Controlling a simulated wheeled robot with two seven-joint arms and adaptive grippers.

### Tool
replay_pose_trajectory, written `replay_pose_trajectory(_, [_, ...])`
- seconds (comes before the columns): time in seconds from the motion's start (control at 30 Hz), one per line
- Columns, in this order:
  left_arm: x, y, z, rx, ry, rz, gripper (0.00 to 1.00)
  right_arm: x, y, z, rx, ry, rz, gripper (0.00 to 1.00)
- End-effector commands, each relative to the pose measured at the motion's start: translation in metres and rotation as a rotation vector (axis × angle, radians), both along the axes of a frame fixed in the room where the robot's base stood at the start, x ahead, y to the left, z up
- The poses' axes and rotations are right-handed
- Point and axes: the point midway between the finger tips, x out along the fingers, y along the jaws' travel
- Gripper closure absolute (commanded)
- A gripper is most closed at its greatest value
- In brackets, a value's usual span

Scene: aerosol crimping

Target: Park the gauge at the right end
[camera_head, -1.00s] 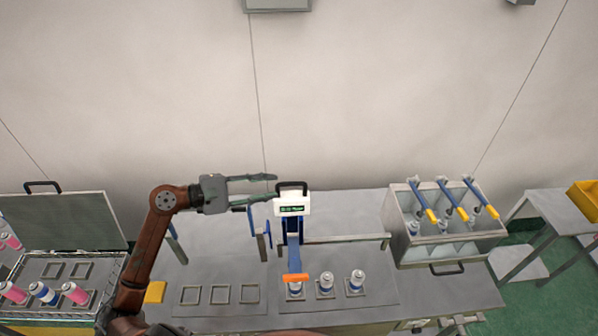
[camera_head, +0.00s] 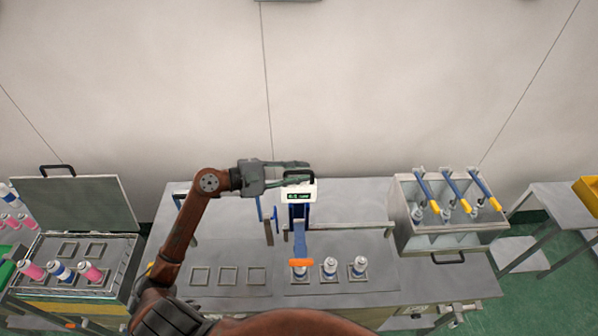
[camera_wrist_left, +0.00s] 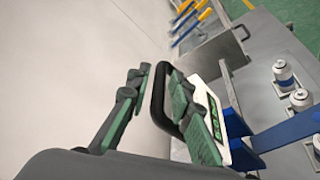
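The gauge (camera_head: 297,195) is a white box with a green-lit display and a black loop handle. It sits on a blue mount at the rail (camera_head: 345,233), left of the rail's right end. My left gripper (camera_head: 306,172) is at the handle. In the left wrist view, the black handle (camera_wrist_left: 158,97) stands between the two green-and-grey fingers of my left gripper (camera_wrist_left: 155,100), with a gap on the left finger's side. The gripper looks open around it. The gauge (camera_wrist_left: 212,120) also shows there, partly behind the right finger. My right gripper is not in view.
A blue lever with an orange grip (camera_head: 301,263) is in front of the gauge, by several white cans (camera_head: 329,267). A grey bin (camera_head: 402,240) with blue-and-yellow tools stands on the right. An open case (camera_head: 107,290) with pink and blue cans is on the left.

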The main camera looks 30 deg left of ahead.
Motion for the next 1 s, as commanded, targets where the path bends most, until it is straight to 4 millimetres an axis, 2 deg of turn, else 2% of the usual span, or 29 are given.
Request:
replay_pose_trajectory(0.27, [0.000,0.000,0.000,0.000,-0.001,0.001,1.00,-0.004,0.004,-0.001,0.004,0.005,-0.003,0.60])
replay_pose_trajectory(0.83, [0.001,0.000,0.001,0.002,-0.003,0.000,1.00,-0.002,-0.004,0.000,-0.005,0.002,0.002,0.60])
replay_pose_trajectory(1.0, [0.011,-0.018,0.001,0.003,-0.005,-0.017,1.00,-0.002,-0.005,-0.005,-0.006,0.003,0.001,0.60])
